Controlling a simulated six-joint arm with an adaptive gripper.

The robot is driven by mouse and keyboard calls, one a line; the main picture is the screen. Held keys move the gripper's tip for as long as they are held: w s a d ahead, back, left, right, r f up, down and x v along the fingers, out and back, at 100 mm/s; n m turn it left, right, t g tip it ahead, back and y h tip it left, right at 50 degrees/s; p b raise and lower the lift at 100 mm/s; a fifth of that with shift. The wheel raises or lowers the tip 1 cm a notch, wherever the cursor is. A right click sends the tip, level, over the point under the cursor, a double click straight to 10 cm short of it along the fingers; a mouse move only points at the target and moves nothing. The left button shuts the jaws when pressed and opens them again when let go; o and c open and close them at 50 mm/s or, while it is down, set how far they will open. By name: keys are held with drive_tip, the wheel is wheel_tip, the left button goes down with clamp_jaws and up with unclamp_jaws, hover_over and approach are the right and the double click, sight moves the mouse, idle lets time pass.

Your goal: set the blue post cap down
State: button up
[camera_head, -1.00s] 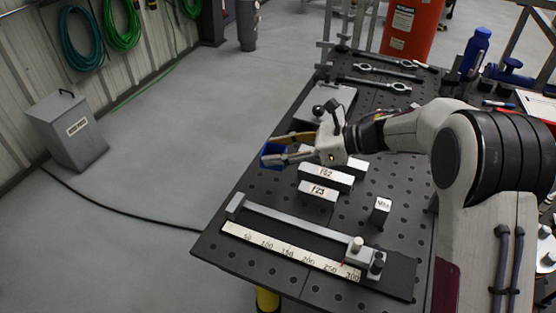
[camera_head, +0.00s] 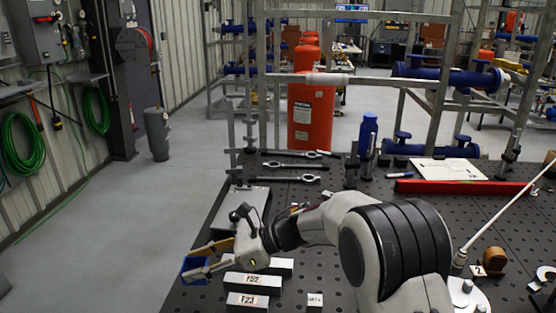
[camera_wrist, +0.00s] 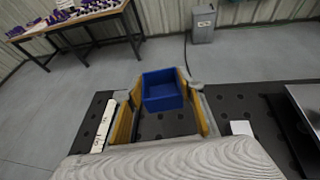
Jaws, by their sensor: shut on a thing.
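The blue post cap (camera_head: 194,268) is a small, open blue box. My gripper (camera_head: 204,262) is shut on it and holds it near the left edge of the dark perforated table (camera_head: 330,210). In the wrist view the cap (camera_wrist: 162,90) sits between the two yellow-padded fingers of my gripper (camera_wrist: 160,97), with its hollow side partly facing the camera. The cap appears to be above the table edge; its exact height is hard to tell.
Grey blocks marked 152 (camera_head: 250,283) and 123 (camera_head: 246,302) lie just right of the gripper. A small block (camera_head: 315,300) stands further right. A flat grey plate (camera_head: 246,200) and several wrenches (camera_head: 291,178) lie further back. Open floor is to the left.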

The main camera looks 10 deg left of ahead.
drive_tip(key=w+d+r+m+t+h, duration=0.1)
drive_tip(key=w+d+r+m+t, duration=0.35)
drive_tip(key=d, duration=0.45)
drive_tip(key=w+d+r+m+t+h, duration=0.1)
drive_tip(key=w+d+r+m+t, duration=0.25)
drive_tip(key=w+d, duration=0.4)
drive_tip(key=w+d+r+m+t+h, duration=0.1)
drive_tip(key=w+d+r+m+t, duration=0.25)
drive_tip(key=d, duration=0.75)
drive_tip(key=d+r+m+t+h, duration=0.3)
drive_tip(key=d+h, duration=0.1)
drive_tip(key=d, duration=0.8)
drive_tip(key=s+d+m+h, duration=0.3)
drive_tip(key=s+d+h, duration=0.15)
drive_tip(key=d, duration=0.65)
drive_tip(key=s+d+m+h, duration=0.3)
drive_tip(key=s+d+m, duration=0.15)
drive_tip(key=d, duration=0.55)
drive_tip(key=s+d+f+m+g+h, duration=0.1)
drive_tip(key=s+d+f+m+h, duration=0.1)
drive_tip(key=s+d, duration=0.4)
drive_tip(key=s+d+f+m+g+h, duration=0.1)
drive_tip(key=s+d+h, duration=0.4)
drive_tip(key=s, duration=0.8)
drive_tip(key=shift+s+d+f+m, duration=0.4)
drive_tip(key=shift+d+f+m, duration=0.25)
drive_tip(key=shift+d+m, duration=0.7)
drive_tip(key=shift+w+a, duration=0.1)
drive_tip(key=shift+a, duration=0.05)
